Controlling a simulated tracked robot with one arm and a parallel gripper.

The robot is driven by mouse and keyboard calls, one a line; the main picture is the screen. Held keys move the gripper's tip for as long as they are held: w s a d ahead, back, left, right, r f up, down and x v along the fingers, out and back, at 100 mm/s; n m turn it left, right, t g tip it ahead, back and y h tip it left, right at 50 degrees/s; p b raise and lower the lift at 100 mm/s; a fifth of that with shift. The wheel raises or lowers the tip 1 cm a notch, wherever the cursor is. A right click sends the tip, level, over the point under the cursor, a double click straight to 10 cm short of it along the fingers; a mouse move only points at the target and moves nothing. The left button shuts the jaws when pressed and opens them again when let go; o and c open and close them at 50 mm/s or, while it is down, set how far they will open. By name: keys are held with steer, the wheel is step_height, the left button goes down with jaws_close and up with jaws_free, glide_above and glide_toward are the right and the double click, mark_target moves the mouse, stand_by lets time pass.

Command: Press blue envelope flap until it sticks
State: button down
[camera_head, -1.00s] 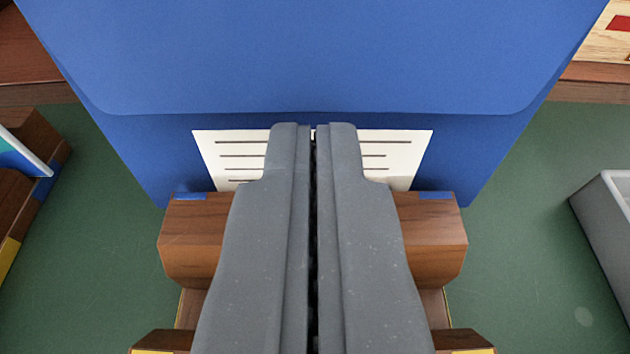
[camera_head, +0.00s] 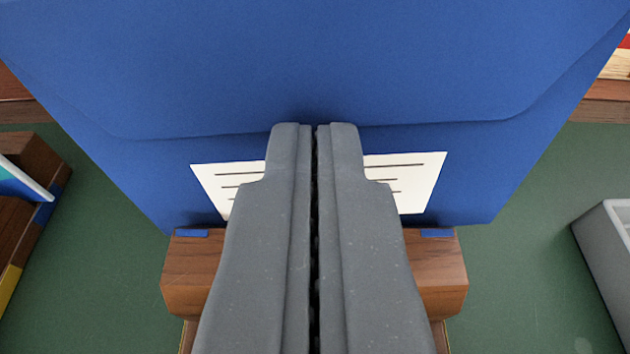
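The large blue envelope (camera_head: 130,165) stands in front of me, its lower edge at a wooden holder (camera_head: 190,275) with blue marks. Its wide flap (camera_head: 310,60) hangs over the upper part, with the flap's lower edge running across the middle. A white label with dark lines (camera_head: 415,180) shows below the flap, partly hidden behind my fingers. My gripper (camera_head: 315,128) is shut and empty, its two fingertips side by side at the flap's lower edge. They appear to touch it, with a dark shadow around the tips. Whether the flap is stuck cannot be told.
A grey bin (camera_head: 605,255) stands at the right edge. A wooden rack (camera_head: 30,175) with a blue and teal item stands at the left. Green surface (camera_head: 520,290) is free on both sides of the holder.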

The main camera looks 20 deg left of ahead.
stand_by(0.3)
steer(key=shift+s+d+f, duration=0.25)
steer(key=shift+s+f, duration=0.15)
steer(key=shift+s, duration=0.3)
steer(key=shift+s+d+f, duration=0.25)
steer(key=shift+s+f, duration=0.2)
steer(key=shift+s, duration=0.2)
steer(key=shift+s+d+f, duration=0.25)
steer(key=shift+s+f, duration=0.15)
steer(key=shift+s, duration=0.3)
steer(key=shift+r, duration=0.1)
step_height(320, 180, up, 8)
steer(key=p, duration=0.7)
